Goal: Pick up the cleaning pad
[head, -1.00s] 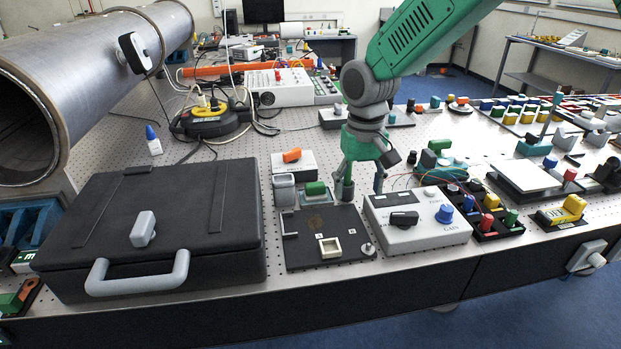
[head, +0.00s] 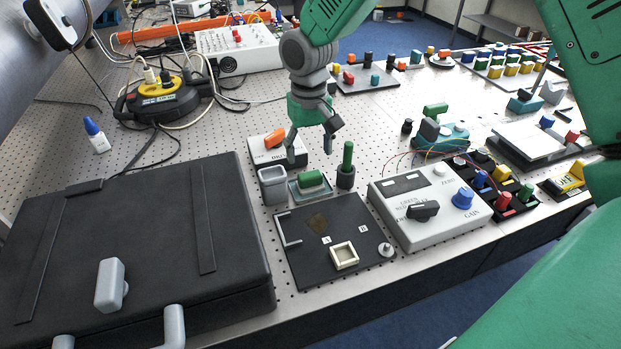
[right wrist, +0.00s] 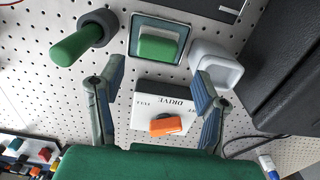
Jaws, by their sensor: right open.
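The cleaning pad appears to be the green block (head: 311,179) on a small teal-rimmed square tray (head: 294,195). It also shows in the right wrist view (right wrist: 158,46), on its tray (right wrist: 138,24). My right gripper (head: 310,150) is open and empty, pointing down just behind the block in the head view. In the right wrist view, the two fingers (right wrist: 152,85) are spread wide, and the block lies beyond the tips, between their lines. No contact shows. My left gripper is not in view.
A dark cup (head: 346,180) with a green rod stands right of the tray, and a grey open cup (head: 272,186) left. A DRIVE box (head: 262,158) with an orange knob sits behind. A black case (head: 130,250), black panel (head: 305,264) and white dial box (head: 400,232) surround them.

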